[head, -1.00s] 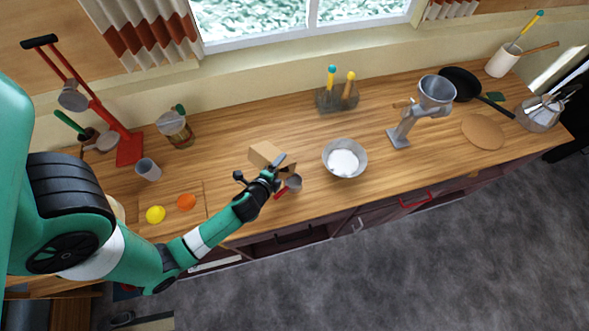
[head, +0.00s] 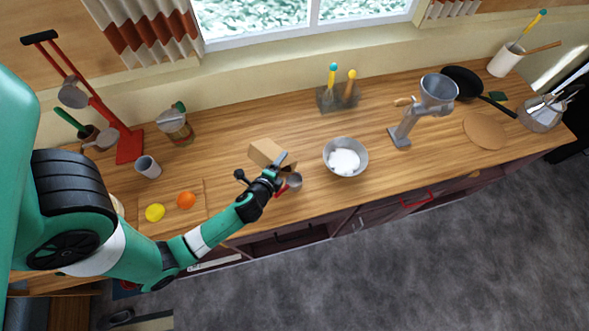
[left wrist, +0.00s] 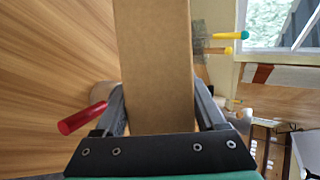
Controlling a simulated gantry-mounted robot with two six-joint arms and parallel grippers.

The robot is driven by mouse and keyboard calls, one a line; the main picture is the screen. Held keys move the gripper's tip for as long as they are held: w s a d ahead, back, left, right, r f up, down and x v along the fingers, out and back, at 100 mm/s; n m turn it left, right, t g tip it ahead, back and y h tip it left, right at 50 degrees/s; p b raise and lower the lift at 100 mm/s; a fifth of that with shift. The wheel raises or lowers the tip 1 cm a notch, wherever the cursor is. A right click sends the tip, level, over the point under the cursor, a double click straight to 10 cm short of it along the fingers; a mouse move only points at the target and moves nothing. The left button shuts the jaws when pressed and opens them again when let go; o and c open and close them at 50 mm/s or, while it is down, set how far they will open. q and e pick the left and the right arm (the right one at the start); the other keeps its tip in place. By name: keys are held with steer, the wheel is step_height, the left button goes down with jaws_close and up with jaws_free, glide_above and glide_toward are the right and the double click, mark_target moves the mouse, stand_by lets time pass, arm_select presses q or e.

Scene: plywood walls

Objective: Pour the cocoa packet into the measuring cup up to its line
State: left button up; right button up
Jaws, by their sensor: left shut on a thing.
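The cocoa packet (head: 266,151) is a plain tan box-shaped pack. My left gripper (head: 275,170) is shut on it and seems to hold it above the counter. In the left wrist view the packet (left wrist: 153,65) fills the space between the two fingers. The measuring cup (head: 295,180), small and grey with a red handle, stands on the counter just right of the gripper. Its red handle (left wrist: 82,118) shows left of the fingers in the left wrist view, with the cup mostly hidden. I cannot make out its line or its contents. My right gripper is not in view.
A metal bowl (head: 346,171) of white powder stands right of the cup. A tool holder (head: 338,98) is behind, and a grey grinder (head: 402,133) is farther right. A lemon (head: 155,212) and an orange (head: 186,200) lie left. The counter's front edge is close.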

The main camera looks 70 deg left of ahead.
arm_select(q)
steer(key=shift+w+d+r+m+y+b, duration=0.15)
steer(key=shift+d+r+m+y+b, duration=0.2)
steer(key=shift+y+b, duration=0.2)
stand_by(2.8)
